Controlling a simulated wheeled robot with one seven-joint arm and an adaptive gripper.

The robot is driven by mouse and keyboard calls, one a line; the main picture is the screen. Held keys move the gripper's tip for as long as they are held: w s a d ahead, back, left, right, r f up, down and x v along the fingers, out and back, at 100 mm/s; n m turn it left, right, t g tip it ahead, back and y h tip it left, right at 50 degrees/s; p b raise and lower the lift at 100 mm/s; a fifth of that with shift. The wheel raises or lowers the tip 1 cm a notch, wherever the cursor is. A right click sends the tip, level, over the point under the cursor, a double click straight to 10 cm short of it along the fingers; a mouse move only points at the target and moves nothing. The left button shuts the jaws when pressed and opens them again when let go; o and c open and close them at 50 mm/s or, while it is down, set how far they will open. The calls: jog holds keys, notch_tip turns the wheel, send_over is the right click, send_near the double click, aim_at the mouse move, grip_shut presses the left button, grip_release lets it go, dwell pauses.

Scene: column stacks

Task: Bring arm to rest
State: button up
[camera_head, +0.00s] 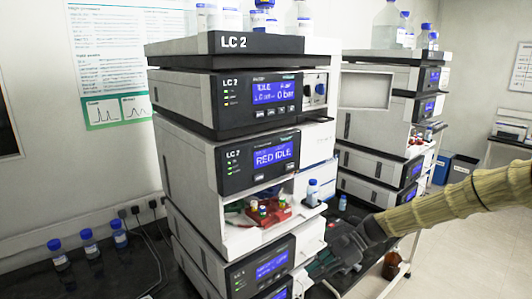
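My gripper (345,248) is dark grey and sits at the lower middle of the head view, at the end of my tan ribbed arm (450,203) that comes in from the right. It is in front of the LC 2 column stack (180,135), near its lower right side. Its fingers are small and dark against a dark background, so I cannot tell whether they are open or shut. I see no clear object in it.
A red rack (268,213) with small vials sits in the stack's open bay, and a blue-capped bottle (312,194) stands beside it. A second stack (375,130) stands behind to the right. Several bottles (90,243) stand on the left bench. Open floor (465,260) lies at right.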

jog(key=s+a+f+n+h+b, duration=0.1)
jog(key=s+f+n+h, duration=0.1)
jog(key=s+f, duration=0.65)
jog(key=s+f+n+h+b, duration=0.15)
jog(key=s+f, duration=0.35)
jog(key=f, duration=0.6)
jog(key=s+a+f+n+h+b, duration=0.1)
jog(key=s+f+h+b, duration=0.15)
jog(key=s+f, duration=0.55)
jog(key=s+d+f+n+t+h+b, duration=0.1)
jog(key=s+d+f+n, duration=0.2)
jog(key=s, duration=0.4)
jog(key=s+d+f+n+t+h+b, duration=0.1)
jog(key=s+d+f+n+h, duration=0.1)
jog(key=s, duration=0.5)
jog(key=s+d+f+n+h+b, duration=0.1)
jog(key=s+d+f+n+h, duration=0.1)
jog(key=s+d+f+n, duration=0.2)
jog(key=s+f, duration=0.2)
jog(key=s, duration=0.1)
jog(key=shift+s+d+n+t+b, duration=0.2)
jog(key=shift+n+t+b, duration=0.15)
jog(key=shift+t, duration=0.05)
